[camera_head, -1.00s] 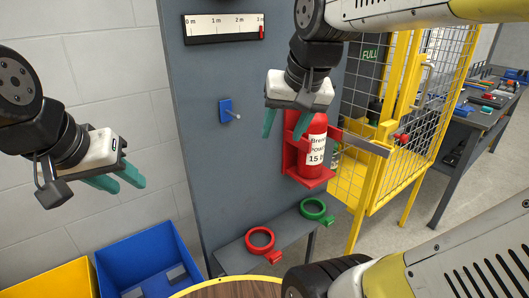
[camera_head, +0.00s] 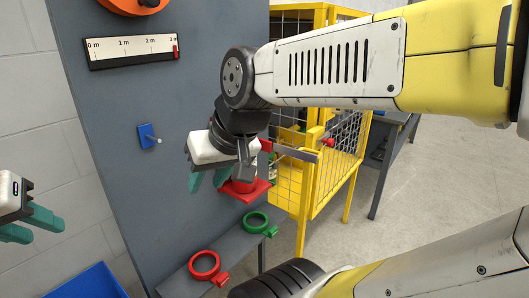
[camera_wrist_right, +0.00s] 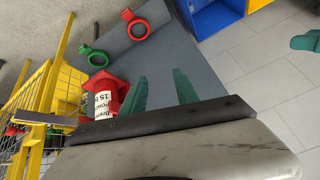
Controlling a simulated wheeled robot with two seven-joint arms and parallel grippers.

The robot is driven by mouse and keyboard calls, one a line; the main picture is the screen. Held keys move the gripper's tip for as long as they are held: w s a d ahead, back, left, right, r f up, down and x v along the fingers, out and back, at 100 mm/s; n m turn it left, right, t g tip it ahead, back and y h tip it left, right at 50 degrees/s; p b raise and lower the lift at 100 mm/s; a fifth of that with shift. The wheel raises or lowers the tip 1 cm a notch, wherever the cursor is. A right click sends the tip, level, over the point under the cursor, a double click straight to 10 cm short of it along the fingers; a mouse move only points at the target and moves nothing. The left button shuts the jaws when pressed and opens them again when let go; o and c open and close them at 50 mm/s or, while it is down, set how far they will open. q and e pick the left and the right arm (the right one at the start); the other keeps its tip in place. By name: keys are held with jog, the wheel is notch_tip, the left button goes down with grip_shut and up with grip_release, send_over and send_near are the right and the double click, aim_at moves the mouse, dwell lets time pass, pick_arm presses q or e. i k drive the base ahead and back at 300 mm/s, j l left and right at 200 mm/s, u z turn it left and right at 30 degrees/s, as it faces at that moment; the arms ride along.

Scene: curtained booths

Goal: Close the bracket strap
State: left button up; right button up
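The bracket (camera_head: 257,192) is red and holds a red extinguisher with a white label, which shows in the right wrist view (camera_wrist_right: 102,103). The bracket strap (camera_head: 292,152) is a grey bar swung out to the right, away from the extinguisher's front. It also shows at the left of the right wrist view (camera_wrist_right: 42,118). My right gripper (camera_head: 207,183) is open and empty, just left of the bracket, and its wrist hides most of the extinguisher. Its fingers show apart in the right wrist view (camera_wrist_right: 160,92). My left gripper (camera_head: 30,225) is open and empty at the left edge.
A grey panel carries a scale (camera_head: 132,50) and a blue hook plate (camera_head: 147,137). A red ring (camera_head: 205,265) and a green ring (camera_head: 256,222) lie on a low grey shelf. A yellow mesh cage (camera_head: 340,160) stands behind the strap.

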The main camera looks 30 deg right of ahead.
aim_at(300, 154)
jog(key=l+u, duration=0.2)
jog(key=l, duration=0.6)
jog(key=l+u, duration=0.15)
jog(key=l, duration=0.7)
jog(key=l+u, duration=0.2)
jog(key=l, duration=0.6)
jog(key=k+l+u, duration=0.2)
jog(key=l, duration=0.6)
jog(key=k+l, duration=0.3)
jog(key=k, duration=0.15)
